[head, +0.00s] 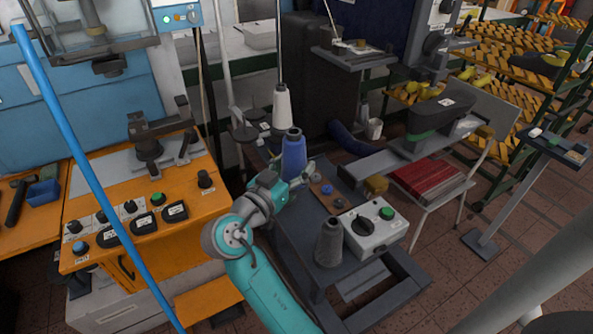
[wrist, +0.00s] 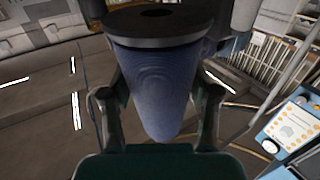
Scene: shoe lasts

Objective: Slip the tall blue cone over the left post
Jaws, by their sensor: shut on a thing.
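The tall blue cone (head: 293,153) stands roughly upright in my gripper (head: 290,178), narrow end up in the head view. In the wrist view the blue cone (wrist: 160,85) sits between the two fingers of my gripper (wrist: 160,110), which is shut on it. Its wide dark end, with a hole in it, faces the top of that picture. A thin upright rod (head: 279,40) rises behind it, out of the top of a white cone (head: 282,108). I cannot tell whether this rod is the left post. The rod's foot is hidden.
A dark grey cone (head: 329,246) stands on the machine's table beside a grey control box (head: 376,230) with a green button. An orange bench (head: 200,215) with knobs lies to the left. A blue pole (head: 85,165) crosses the left side. Bare floor (head: 440,270) shows at right.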

